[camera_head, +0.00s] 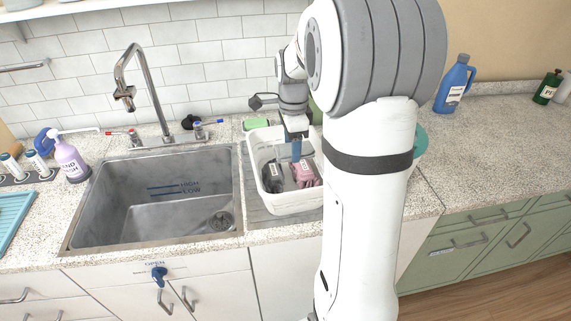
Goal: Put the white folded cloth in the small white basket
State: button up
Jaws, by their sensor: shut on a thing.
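The small white basket (262,165) stands on the counter right of the sink. A dark grey item (272,176) and a folded pink cloth (305,174) lie inside it. My gripper (297,158) points down into the basket, its blue fingers above and between these items. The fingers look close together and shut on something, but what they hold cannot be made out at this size. I cannot pick out a white folded cloth; my own arm covers the basket's right side and the counter behind it.
The steel sink (150,200) with a tall faucet (140,85) is to the left. A green sponge (255,124) lies behind the basket. A purple soap bottle (70,160) stands at far left. A blue jug (454,85) stands at back right; the right counter is mostly clear.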

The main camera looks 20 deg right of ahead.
notch_tip(320, 180, down, 6)
jog(key=shift+a+f+p, duration=0.25)
jog(key=shift+a+p, duration=0.05)
jog(key=shift+f, duration=0.1)
jog(key=shift+f+b, duration=0.4)
jog(key=shift+b, duration=0.05)
jog(key=o, duration=0.9)
jog(key=shift+o, duration=0.2)
jog(key=shift+r, duration=0.1)
